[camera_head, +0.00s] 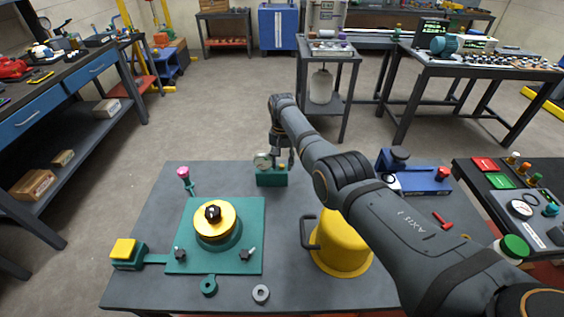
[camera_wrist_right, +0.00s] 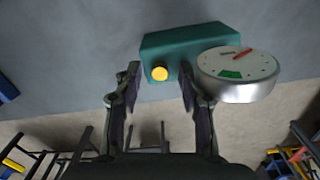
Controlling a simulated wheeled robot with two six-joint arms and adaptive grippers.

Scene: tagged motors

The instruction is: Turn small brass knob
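The small brass knob (camera_wrist_right: 160,73) is on the face of a green block (camera_wrist_right: 190,40) that also carries a round dial gauge (camera_wrist_right: 238,66) with a red needle. In the head view the green block (camera_head: 271,179) stands near the far edge of the table, with the gauge (camera_head: 262,161) on its left. My right gripper (camera_wrist_right: 160,76) is open, pointing down at the block. Its fingers appear on either side of the knob, with gaps left and right and no visible contact. How deep the fingertips reach is unclear. My left gripper is not in view.
A yellow pot (camera_head: 341,247) stands under my right arm. A green plate (camera_head: 190,262) with a yellow-topped round part and black clamps lies to the left. A blue device (camera_head: 425,183) is at the right. The table between plate and green block is mostly clear.

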